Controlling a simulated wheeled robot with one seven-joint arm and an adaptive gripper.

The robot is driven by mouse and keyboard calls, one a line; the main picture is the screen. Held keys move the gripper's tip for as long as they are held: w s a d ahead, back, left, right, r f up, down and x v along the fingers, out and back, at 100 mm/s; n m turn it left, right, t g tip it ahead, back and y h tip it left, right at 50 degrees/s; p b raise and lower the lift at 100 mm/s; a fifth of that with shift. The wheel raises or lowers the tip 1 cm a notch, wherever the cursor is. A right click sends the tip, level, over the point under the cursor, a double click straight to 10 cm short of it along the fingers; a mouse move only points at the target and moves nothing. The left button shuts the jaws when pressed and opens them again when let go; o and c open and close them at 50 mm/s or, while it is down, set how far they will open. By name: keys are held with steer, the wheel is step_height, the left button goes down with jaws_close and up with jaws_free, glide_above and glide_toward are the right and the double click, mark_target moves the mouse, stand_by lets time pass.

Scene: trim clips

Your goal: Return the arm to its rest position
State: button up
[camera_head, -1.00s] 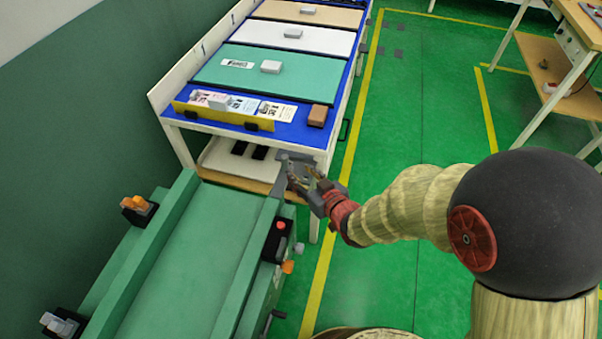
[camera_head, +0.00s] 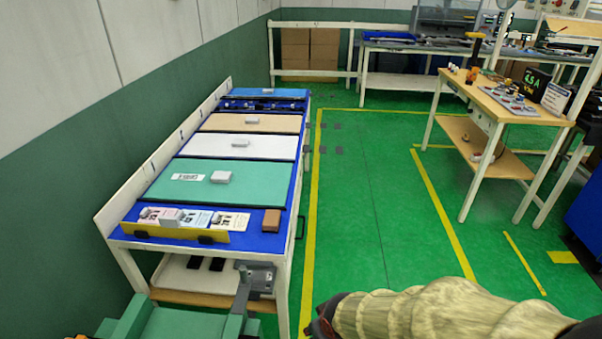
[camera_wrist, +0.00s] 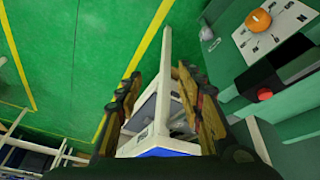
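My gripper (camera_wrist: 160,80) shows in the wrist view with its two fingers spread apart and nothing between them. Beyond the gap I see part of a white-framed rack, some distance off. In the camera_head view, my tan ribbed arm lies low at the bottom right, and the gripper end is cut off by the lower edge.
A blue-topped workbench (camera_head: 257,240) with coloured mats stands along the left wall, above a lower shelf (camera_head: 190,297). A wooden table (camera_head: 500,112) stands at the right. Open green floor (camera_head: 375,220) with yellow lines lies between them.

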steer(key=s+d+r+m+p, duration=0.2)
steer(key=s+d+r, duration=0.2)
steer(key=r, duration=0.6)
steer(key=s+d+r+m+t+p, duration=0.1)
steer(key=s+d+r, duration=0.3)
steer(key=r, duration=0.6)
steer(key=s+d+r+m+h+p, duration=0.1)
steer(key=s+d+r, duration=0.3)
steer(key=r, duration=0.6)
steer(key=shift+d+m+p, duration=0.8)
steer(key=shift+d+p, duration=0.05)
